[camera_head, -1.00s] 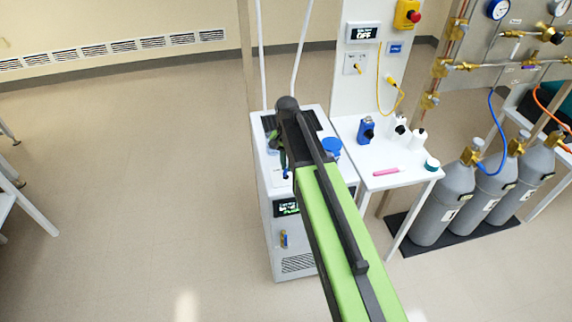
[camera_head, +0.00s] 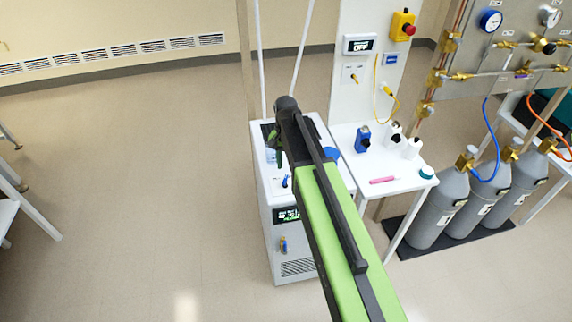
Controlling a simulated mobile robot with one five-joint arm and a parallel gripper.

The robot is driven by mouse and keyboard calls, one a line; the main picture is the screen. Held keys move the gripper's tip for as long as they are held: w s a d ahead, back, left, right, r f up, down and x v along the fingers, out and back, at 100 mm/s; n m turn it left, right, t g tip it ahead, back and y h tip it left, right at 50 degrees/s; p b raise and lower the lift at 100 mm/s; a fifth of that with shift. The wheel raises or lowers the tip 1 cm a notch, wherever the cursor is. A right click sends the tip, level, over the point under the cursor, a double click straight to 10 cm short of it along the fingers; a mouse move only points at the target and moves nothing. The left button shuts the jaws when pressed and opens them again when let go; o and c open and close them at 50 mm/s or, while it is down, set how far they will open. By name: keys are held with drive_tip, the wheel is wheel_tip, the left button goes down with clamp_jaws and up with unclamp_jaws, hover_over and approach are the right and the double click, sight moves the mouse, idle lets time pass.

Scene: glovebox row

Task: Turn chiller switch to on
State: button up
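A white cabinet (camera_head: 262,240), which looks like the chiller, stands on the floor at the centre. Its front has a small dark display with green text (camera_head: 287,215), a small blue and yellow fitting (camera_head: 283,245) and a vent grille. Which part is the chiller switch I cannot tell. On the wall panel behind, a white box (camera_head: 360,44) has a dark display reading OFF. My green and black arm reaches over the cabinet's top.
A white side table (camera_head: 385,188) holds a blue device (camera_head: 362,139), white bottles (camera_head: 413,147) and a pink item (camera_head: 382,180). Grey gas cylinders (camera_head: 440,207) stand at right. A yellow cable (camera_head: 389,110) hangs from the panel.

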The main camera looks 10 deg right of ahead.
wheel_tip(320, 180, up, 12)
drive_tip(key=p, duration=1)
drive_tip(key=b, duration=0.4)
hover_over(286, 178)
wheel_tip(286, 178, down, 4)
drive_tip(key=s+f+n+b, duration=0.3)
drive_tip(key=s, duration=0.4)
drive_tip(key=s+f+n+b, duration=0.3)
drive_tip(key=s+f+b, duration=0.1)
drive_tip(key=s, duration=0.3)
drive_tip(key=shift+a+f, duration=0.15)
